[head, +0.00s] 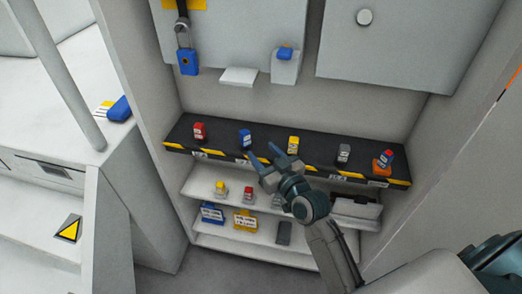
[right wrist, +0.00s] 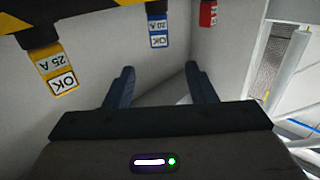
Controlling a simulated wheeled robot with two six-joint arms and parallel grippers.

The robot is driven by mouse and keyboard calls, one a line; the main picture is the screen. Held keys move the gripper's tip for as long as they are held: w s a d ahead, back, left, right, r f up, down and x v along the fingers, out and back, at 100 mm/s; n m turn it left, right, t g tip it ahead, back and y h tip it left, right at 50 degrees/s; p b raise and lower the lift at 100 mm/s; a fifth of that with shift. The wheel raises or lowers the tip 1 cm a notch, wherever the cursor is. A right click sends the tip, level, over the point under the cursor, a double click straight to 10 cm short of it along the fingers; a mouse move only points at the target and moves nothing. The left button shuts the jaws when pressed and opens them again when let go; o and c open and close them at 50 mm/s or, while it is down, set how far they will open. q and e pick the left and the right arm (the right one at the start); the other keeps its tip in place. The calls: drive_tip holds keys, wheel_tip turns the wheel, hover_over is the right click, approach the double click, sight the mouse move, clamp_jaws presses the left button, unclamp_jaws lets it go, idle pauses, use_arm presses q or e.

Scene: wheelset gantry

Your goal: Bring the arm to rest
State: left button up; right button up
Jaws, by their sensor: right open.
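My right gripper (head: 262,156) is in front of the black shelf with yellow-striped edging (head: 225,137), between a blue block (head: 245,138) and a yellow block (head: 293,144). Its arm comes in from the lower right. In the right wrist view my right gripper (right wrist: 160,84) has its two fingers spread wide, with nothing between them. That view also shows a yellow fuse-like block marked 25 A and OK (right wrist: 57,72), a blue one marked 20 A (right wrist: 158,32) and part of a red one (right wrist: 207,13), all upside down. My left gripper is not in view.
The shelf also bears a red block (head: 199,131), a grey block (head: 343,153) and a red-blue block (head: 386,158) on an orange base. Lower shelves (head: 205,187) hold small blocks and tagged boxes. A blue padlock (head: 187,62) hangs above. Walls close in both sides.

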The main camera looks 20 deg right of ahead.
drive_tip(key=shift+f, duration=0.1)
idle(0.3)
drive_tip(key=s+d+f+g+h, duration=0.15)
drive_tip(key=s+f+g, duration=0.35)
drive_tip(key=s, duration=0.5)
drive_tip(key=s+d+f+m+g+h, duration=0.1)
drive_tip(key=s+d+f+g, duration=0.3)
drive_tip(key=s, duration=0.5)
drive_tip(key=s+d+f+g+h, duration=0.1)
drive_tip(key=s+f+g+h, duration=0.1)
drive_tip(key=s+f+g, duration=0.6)
wheel_tip(320, 180, down, 19)
drive_tip(key=d+t+p, duration=0.2)
drive_tip(key=p, duration=0.1)
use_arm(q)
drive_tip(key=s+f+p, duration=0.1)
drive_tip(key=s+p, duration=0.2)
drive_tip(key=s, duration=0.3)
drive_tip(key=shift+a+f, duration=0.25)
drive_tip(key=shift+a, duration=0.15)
use_arm(e)
drive_tip(key=s+d+f+g, duration=0.1)
drive_tip(key=s+f, duration=1.2)
drive_tip(key=f, duration=0.4)
drive_tip(key=shift+s+m, duration=0.2)
drive_tip(key=shift+m, duration=0.2)
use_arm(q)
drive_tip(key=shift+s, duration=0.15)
use_arm(e)
drive_tip(key=shift+f, duration=0.1)
